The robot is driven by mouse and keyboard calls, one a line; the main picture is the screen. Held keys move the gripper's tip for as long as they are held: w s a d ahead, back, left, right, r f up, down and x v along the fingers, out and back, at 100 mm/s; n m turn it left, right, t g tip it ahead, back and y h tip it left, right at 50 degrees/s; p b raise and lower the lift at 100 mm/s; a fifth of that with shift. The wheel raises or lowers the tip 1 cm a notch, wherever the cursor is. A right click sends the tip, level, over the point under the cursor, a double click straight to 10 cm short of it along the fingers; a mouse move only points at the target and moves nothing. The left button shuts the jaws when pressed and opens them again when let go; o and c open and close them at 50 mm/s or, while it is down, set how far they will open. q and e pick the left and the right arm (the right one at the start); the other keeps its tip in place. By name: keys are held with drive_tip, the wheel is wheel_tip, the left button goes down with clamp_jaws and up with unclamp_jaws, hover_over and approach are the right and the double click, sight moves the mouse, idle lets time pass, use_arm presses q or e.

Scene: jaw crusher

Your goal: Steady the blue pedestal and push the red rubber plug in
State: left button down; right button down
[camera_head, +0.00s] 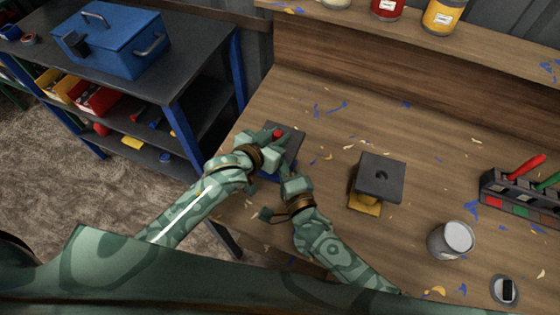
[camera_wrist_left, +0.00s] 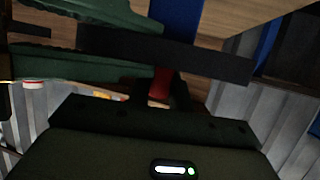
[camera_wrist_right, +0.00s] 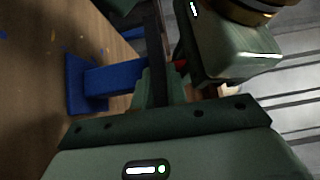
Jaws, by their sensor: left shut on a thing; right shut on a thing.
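The blue pedestal stands near the table's left edge under a dark plate (camera_head: 294,144). Its blue column and foot (camera_wrist_right: 108,78) show in the right wrist view, and a blue part (camera_wrist_left: 178,18) in the left wrist view. My right gripper (camera_head: 288,172) is shut on the pedestal below the plate. The red plug (camera_head: 277,134) is at the plate's top side, with my left gripper (camera_head: 266,150) shut on it. In the left wrist view the plug (camera_wrist_left: 160,82) is against or very close to the plate; its end and the hole are hidden.
A yellow pedestal with a dark, holed top (camera_head: 380,178) stands to the right. Beyond are a grey can (camera_head: 451,241) and a tool rack (camera_head: 520,197). A dark shelf with a blue toolbox (camera_head: 112,40) is at left. Shavings litter the table.

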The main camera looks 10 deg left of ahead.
use_arm(q)
drive_tip(key=shift+f, duration=0.15)
use_arm(e)
drive_tip(key=shift+f, duration=0.15)
use_arm(q)
drive_tip(key=c, duration=1.2)
unclamp_jaws()
drive_tip(key=v, duration=1.2)
use_arm(e)
drive_tip(key=c, duration=1.3)
unclamp_jaws()
